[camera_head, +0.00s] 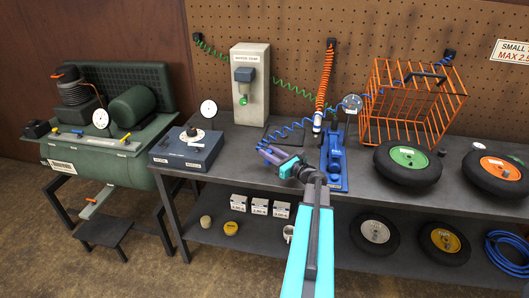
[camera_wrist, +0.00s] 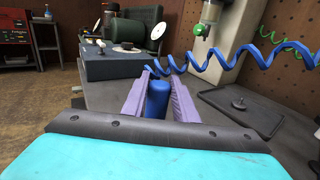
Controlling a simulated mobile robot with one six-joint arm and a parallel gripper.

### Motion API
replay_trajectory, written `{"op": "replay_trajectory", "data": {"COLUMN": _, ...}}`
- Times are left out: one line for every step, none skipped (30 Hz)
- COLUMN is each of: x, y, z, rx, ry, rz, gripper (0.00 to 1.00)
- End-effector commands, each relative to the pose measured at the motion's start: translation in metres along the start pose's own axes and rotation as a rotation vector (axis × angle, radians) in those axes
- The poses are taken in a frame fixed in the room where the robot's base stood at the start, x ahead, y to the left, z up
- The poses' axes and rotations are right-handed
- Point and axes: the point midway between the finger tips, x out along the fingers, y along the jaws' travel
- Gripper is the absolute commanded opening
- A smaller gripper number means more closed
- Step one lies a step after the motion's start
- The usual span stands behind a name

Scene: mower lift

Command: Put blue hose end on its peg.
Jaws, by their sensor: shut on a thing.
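My gripper (camera_head: 271,155) is stretched out over the left part of the bench, near the blue gauge box. It also shows in the wrist view, where its two purple fingers (camera_wrist: 160,84) are shut on the blue hose end (camera_wrist: 158,102), a blue cylinder lying lengthwise between them. The blue coiled hose (camera_wrist: 230,66) runs from the fingertips off to the right. In the head view the blue coil (camera_head: 292,130) runs right, past the cage, to a mount on the pegboard. A small upright stud (camera_wrist: 238,102) stands on a dark tray; I cannot tell whether it is the peg.
The blue gauge box (camera_head: 187,150) is left of my gripper. The grey pump stand (camera_head: 250,88) is behind it. A blue upright device (camera_head: 334,168), the hanging orange coil (camera_head: 325,78) and an orange wire cage (camera_head: 410,105) are to the right. Wheels (camera_head: 407,165) occupy the bench's right end.

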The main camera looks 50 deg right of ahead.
Motion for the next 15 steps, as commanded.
{"op": "replay_trajectory", "data": {"x": 0.008, "y": -0.004, "z": 0.001, "rx": 0.001, "ry": -0.001, "rz": 0.002, "gripper": 0.0}}
{"op": "replay_trajectory", "data": {"x": 0.011, "y": -0.005, "z": 0.001, "rx": 0.001, "ry": -0.001, "rz": 0.002, "gripper": 0.0}}
{"op": "replay_trajectory", "data": {"x": 0.015, "y": -0.006, "z": 0.0, "rx": 0.001, "ry": -0.001, "rz": 0.002, "gripper": 0.0}}
{"op": "replay_trajectory", "data": {"x": 0.019, "y": -0.007, "z": 0.0, "rx": 0.002, "ry": -0.001, "rz": 0.002, "gripper": 0.0}}
{"op": "replay_trajectory", "data": {"x": 0.022, "y": -0.009, "z": 0.0, "rx": 0.002, "ry": -0.001, "rz": 0.002, "gripper": 0.0}}
{"op": "replay_trajectory", "data": {"x": 0.026, "y": -0.01, "z": -0.001, "rx": 0.002, "ry": -0.001, "rz": 0.001, "gripper": 0.0}}
{"op": "replay_trajectory", "data": {"x": 0.028, "y": -0.011, "z": -0.001, "rx": 0.002, "ry": -0.001, "rz": 0.001, "gripper": 0.0}}
{"op": "replay_trajectory", "data": {"x": 0.03, "y": -0.012, "z": -0.002, "rx": 0.002, "ry": -0.001, "rz": 0.001, "gripper": 0.0}}
{"op": "replay_trajectory", "data": {"x": 0.033, "y": -0.013, "z": -0.002, "rx": 0.002, "ry": -0.001, "rz": 0.001, "gripper": 0.0}}
{"op": "replay_trajectory", "data": {"x": 0.035, "y": -0.013, "z": -0.002, "rx": 0.002, "ry": -0.001, "rz": 0.001, "gripper": 0.0}}
{"op": "replay_trajectory", "data": {"x": 0.036, "y": -0.013, "z": -0.003, "rx": 0.002, "ry": -0.001, "rz": 0.001, "gripper": 0.0}}
{"op": "replay_trajectory", "data": {"x": 0.038, "y": -0.014, "z": -0.003, "rx": 0.001, "ry": -0.001, "rz": 0.001, "gripper": 0.0}}
{"op": "replay_trajectory", "data": {"x": 0.038, "y": -0.014, "z": -0.003, "rx": 0.001, "ry": -0.001, "rz": 0.001, "gripper": 0.0}}
{"op": "replay_trajectory", "data": {"x": 0.039, "y": -0.014, "z": -0.003, "rx": 0.001, "ry": -0.001, "rz": 0.001, "gripper": 0.0}}
{"op": "replay_trajectory", "data": {"x": 0.039, "y": -0.014, "z": -0.004, "rx": 0.001, "ry": -0.001, "rz": 0.001, "gripper": 0.0}}
